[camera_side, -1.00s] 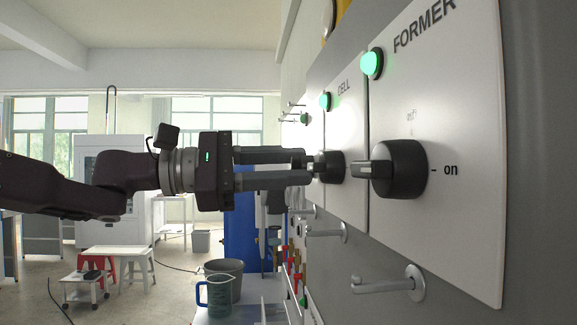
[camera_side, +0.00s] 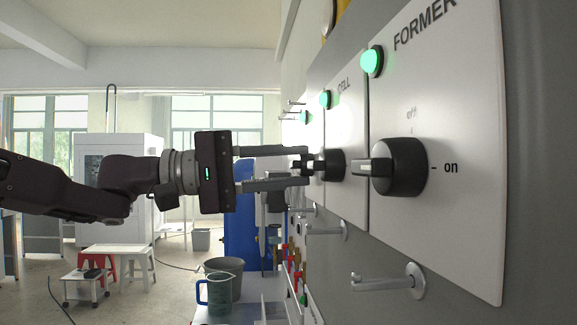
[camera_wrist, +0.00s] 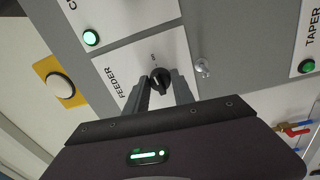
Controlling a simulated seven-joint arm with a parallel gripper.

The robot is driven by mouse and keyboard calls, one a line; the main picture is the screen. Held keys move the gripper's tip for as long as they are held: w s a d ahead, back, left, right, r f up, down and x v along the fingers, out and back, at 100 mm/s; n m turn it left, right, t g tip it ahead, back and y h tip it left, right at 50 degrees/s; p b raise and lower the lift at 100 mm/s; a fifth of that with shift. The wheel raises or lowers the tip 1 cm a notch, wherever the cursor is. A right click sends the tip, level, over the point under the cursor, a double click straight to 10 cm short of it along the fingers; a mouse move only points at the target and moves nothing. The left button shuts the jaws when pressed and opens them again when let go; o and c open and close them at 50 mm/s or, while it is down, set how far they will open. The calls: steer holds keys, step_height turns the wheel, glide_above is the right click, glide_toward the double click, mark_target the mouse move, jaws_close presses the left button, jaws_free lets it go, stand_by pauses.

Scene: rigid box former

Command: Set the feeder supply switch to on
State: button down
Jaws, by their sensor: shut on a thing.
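The feeder switch is a round black knob (camera_wrist: 160,80) on a white panel marked FEEDER (camera_wrist: 118,62) in the wrist view. A small mark that seems to read "off" shows beside it. My gripper (camera_wrist: 158,88) has its two fingers on either side of the knob and is shut on it. In the side view my gripper (camera_side: 306,168) reaches the wall panels from the left, tilted about its long axis. There the feeder knob is mostly hidden by the fingers and the nearer CELL knob. I cannot read where the feeder knob points.
The CELL knob (camera_side: 334,165) and FORMER knob (camera_side: 400,167) stand out nearer the side camera, with green lamps lit above. A metal peg (camera_side: 388,282) sticks out below. In the wrist view another peg (camera_wrist: 202,67) stands close right of the fingers.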

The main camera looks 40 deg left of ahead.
steer(key=shift+m, duration=0.8)
steer(key=c, duration=1.1)
jaws_free()
steer(key=v, duration=0.7)
